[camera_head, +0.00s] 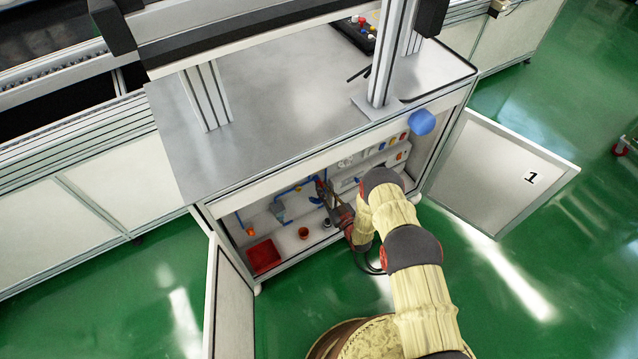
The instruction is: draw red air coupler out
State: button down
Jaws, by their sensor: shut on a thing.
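My gripper (325,190) reaches into the open cabinet (228,213) under the grey worktop, near its back wall. It is shut on a small red part, which looks like the red air coupler (319,184). The coupler is mostly hidden by the fingers, and I cannot tell whether it is still seated. Blue air tubing (292,188) runs along the back wall to the left of my gripper.
A red bin (263,256) and a small red-orange cup (303,232) stand on the cabinet floor. The right door (495,170), marked 1, and the left door (232,305) stand open. A wall unit with coloured parts (385,148) is at right. A blue round object (422,122) sits at the cabinet's upper right.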

aim_at(322, 187)
jog(key=shift+s+d, duration=0.15)
dwell(0.5)
jog(key=shift+p+v, duration=0.4)
jog(key=shift+v, duration=0.9)
jog(key=shift+s+d, duration=0.2)
jog(key=shift+s, duration=0.05)
jog(key=shift+p+v, duration=0.4)
jog(key=shift+v, duration=0.8)
